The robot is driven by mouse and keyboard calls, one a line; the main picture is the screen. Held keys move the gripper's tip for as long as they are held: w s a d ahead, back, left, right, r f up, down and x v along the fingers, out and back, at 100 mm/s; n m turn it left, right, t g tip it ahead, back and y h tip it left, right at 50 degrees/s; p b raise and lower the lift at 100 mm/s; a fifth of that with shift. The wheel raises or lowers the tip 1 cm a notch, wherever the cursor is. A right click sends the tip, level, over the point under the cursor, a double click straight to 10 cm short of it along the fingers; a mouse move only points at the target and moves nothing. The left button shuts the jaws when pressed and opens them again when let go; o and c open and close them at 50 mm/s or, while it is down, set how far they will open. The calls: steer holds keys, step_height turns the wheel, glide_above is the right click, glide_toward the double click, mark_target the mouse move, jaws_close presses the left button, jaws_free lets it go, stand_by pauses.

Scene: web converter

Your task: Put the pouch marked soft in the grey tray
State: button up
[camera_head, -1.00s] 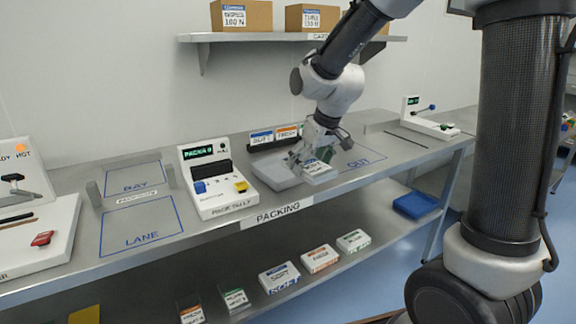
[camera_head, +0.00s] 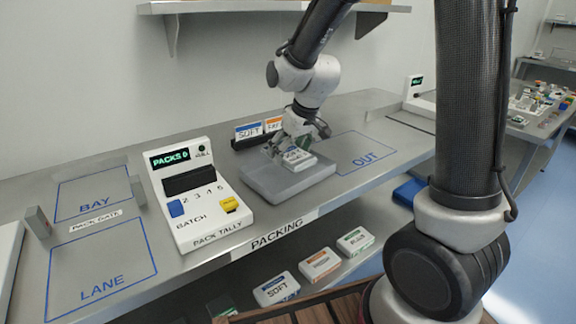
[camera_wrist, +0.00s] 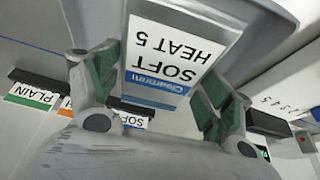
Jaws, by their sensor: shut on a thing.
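The pouch marked soft (camera_wrist: 172,58) is a white pack with a blue band, reading "SOFT HEAT 5" in the wrist view. My gripper (camera_wrist: 160,85) has its green-padded fingers on both sides of it and is shut on it. In the head view my gripper (camera_head: 293,150) holds the pouch (camera_head: 298,158) over the right part of the grey tray (camera_head: 262,182). The tray lies on the packing bench. I cannot tell whether the pouch touches the tray floor.
A pack tally box (camera_head: 205,208) stands left of the tray. A dark rack with SOFT and other cards (camera_head: 249,130) is behind it. The OUT outline (camera_head: 375,150) on the right is empty. Several packs, one marked SOFT (camera_head: 276,289), lie on the lower shelf.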

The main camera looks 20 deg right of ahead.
mark_target(289, 175)
steer(key=shift+f, duration=2.45)
steer(key=shift+f, duration=0.15)
steer(key=o, duration=1.1)
steer(key=shift+c, duration=0.2)
steer(key=v, duration=1.1)
steer(key=shift+s+r, duration=0.1)
steer(key=shift+r, duration=0.2)
steer(key=shift+s+d+r, duration=0.3)
steer(key=shift+s+r, duration=0.05)
steer(key=shift+r, duration=0.15)
steer(key=s+d+r+m, duration=0.1)
steer(key=s+d+r, duration=0.1)
steer(key=s+d, duration=0.2)
steer(key=s+d+r+m+h, duration=0.1)
steer(key=s+d, duration=0.3)
steer(key=s, duration=0.6)
steer(key=s+d+r+m, duration=0.2)
steer(key=s+d+r, duration=0.1)
steer(key=s, duration=0.4)
steer(key=shift+s+d+r+m+h, duration=0.3)
steer(key=shift+d+m+h, duration=0.1)
steer(key=shift+d, duration=0.3)
